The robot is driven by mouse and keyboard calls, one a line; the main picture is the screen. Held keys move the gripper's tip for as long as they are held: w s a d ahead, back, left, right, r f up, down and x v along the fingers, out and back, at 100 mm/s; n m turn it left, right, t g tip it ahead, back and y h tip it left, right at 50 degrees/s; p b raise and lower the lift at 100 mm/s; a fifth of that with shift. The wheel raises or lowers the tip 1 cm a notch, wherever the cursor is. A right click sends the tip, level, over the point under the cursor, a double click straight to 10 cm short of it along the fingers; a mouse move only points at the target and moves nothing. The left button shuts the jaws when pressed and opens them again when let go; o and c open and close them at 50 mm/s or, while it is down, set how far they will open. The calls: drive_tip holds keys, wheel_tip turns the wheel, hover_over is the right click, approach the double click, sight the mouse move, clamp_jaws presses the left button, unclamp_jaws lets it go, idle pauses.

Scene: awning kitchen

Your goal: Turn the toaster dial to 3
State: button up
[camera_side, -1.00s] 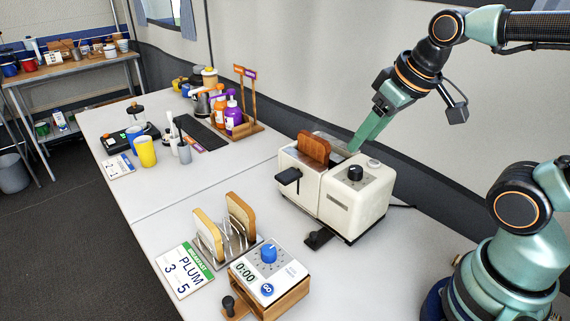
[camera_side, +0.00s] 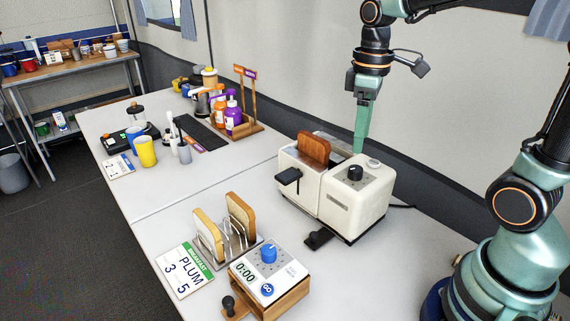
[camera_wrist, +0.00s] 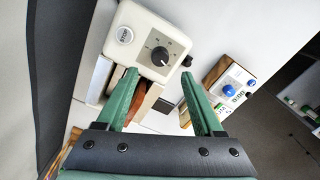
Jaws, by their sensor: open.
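The cream toaster (camera_side: 345,207) stands on the table with a brown slice of toast (camera_side: 313,147) in its slot. Its black dial (camera_side: 355,173) sits on the top at the right end; in the wrist view the dial (camera_wrist: 160,56) has a pale pointer line and small marks around it, too small to read. My gripper (camera_side: 359,150) points down above and behind the toaster. In the wrist view my gripper (camera_wrist: 156,80) is open, its two green fingers spread below the dial with nothing between them. The dial is apart from both fingers.
A timer box with a blue knob (camera_side: 269,252) and a toast rack (camera_side: 226,243) with bread stand in front. A card reading PLUM 3 5 (camera_side: 184,270) lies beside them. Bottles (camera_side: 233,117) stand behind on the left. The wall is close behind the toaster.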

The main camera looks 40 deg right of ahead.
sight(356, 168)
wheel_tip(356, 168, down, 8)
drive_tip(key=shift+r, duration=0.15)
idle(0.3)
clamp_jaws()
